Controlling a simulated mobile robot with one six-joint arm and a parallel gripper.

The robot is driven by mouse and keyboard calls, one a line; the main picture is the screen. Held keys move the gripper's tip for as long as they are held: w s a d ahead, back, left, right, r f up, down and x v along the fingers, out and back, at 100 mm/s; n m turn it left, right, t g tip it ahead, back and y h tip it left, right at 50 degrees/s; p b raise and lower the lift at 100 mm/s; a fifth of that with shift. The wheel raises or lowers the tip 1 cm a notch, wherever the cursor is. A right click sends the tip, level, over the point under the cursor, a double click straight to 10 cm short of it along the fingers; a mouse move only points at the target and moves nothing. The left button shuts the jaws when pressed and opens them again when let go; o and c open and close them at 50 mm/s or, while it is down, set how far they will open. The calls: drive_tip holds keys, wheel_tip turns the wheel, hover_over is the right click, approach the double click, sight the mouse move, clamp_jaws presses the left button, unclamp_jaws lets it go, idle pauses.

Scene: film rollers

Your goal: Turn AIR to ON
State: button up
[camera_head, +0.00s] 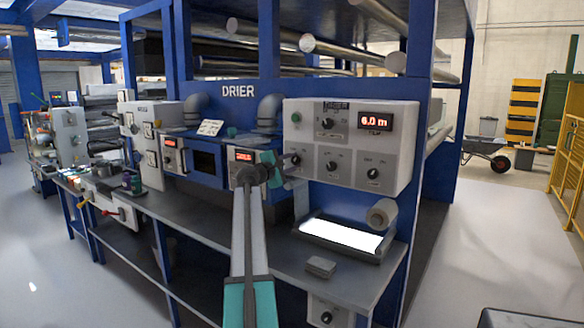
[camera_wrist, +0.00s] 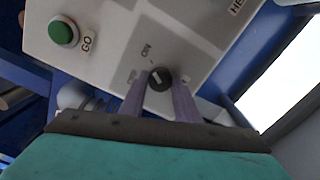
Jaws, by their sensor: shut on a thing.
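The control box (camera_head: 350,145) is a pale panel with several black knobs, mounted on the blue drier frame. My gripper (camera_head: 279,162) is at the panel's left edge, at the lower left knob (camera_head: 295,160). In the wrist view, the two purple-grey fingers (camera_wrist: 159,88) are shut on this black knob (camera_wrist: 158,77), one on each side. ON is printed above the knob, and a smaller mark is at its left. A white mark shows on the knob's face. The knob's name label is too blurred to read, and the fingers hide part of the area below.
A green GO button (camera_wrist: 62,33) is beside the knob on the panel. A red display (camera_head: 375,121) reads 6.0 m. Below are a bright lit plate (camera_head: 341,235), a roll (camera_head: 381,213) and a small grey block (camera_head: 321,266) on the bench.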

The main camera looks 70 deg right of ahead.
drive_tip(key=shift+r, duration=0.1)
idle(0.3)
drive_tip(key=o, duration=1)
drive_tip(key=shift+o, duration=0.2)
drive_tip(key=shift+a, duration=0.1)
drive_tip(key=b+v, duration=0.1)
drive_tip(key=v, duration=1.2)
drive_tip(key=shift+a, duration=0.3)
drive_tip(key=shift+w, duration=0.15)
